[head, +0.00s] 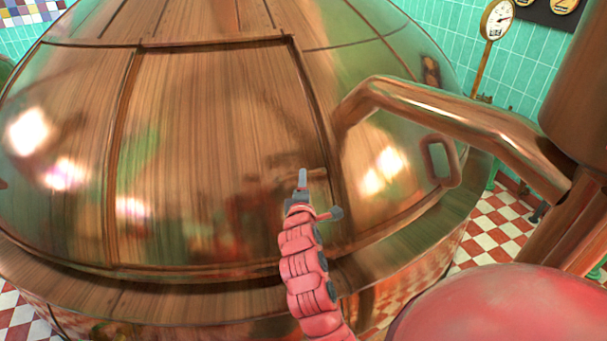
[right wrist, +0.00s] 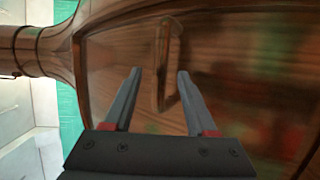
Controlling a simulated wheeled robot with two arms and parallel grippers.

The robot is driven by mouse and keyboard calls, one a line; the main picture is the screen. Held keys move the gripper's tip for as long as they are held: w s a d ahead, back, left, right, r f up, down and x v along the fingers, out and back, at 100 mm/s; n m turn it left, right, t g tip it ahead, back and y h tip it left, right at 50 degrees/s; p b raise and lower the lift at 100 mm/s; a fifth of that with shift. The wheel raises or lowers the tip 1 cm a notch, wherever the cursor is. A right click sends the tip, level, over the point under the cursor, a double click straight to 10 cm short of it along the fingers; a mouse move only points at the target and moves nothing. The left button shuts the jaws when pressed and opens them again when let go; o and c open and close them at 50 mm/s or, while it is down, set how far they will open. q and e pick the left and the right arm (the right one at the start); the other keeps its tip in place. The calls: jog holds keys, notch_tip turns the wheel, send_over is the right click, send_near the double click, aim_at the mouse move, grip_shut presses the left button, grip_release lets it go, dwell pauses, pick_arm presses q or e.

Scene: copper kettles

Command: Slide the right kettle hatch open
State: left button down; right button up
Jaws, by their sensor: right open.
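The large copper kettle (head: 60,225) fills most of the head view. Its hatch (head: 215,130) is a wide, streaked copper panel set in the dome, framed by raised edges, and looks closed. My right gripper (head: 303,178) is in front of the hatch's lower right part; the arm comes up from below. In the right wrist view its two fingers (right wrist: 158,88) are apart and empty. A copper bar handle (right wrist: 166,65) stands on the panel just ahead, roughly between the fingertips. I cannot tell whether they touch it. My left gripper is out of view.
A thick copper pipe (head: 440,110) bends from the dome to the right, also seen in the right wrist view (right wrist: 40,48). A copper loop (head: 440,160) stands below it. A gauge (head: 497,19) is at the back right. Red and white floor tiles (head: 505,218) show at right.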

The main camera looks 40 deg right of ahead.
jog(key=shift+p+x, duration=0.55)
jog(key=shift+x, duration=2)
grip_shut()
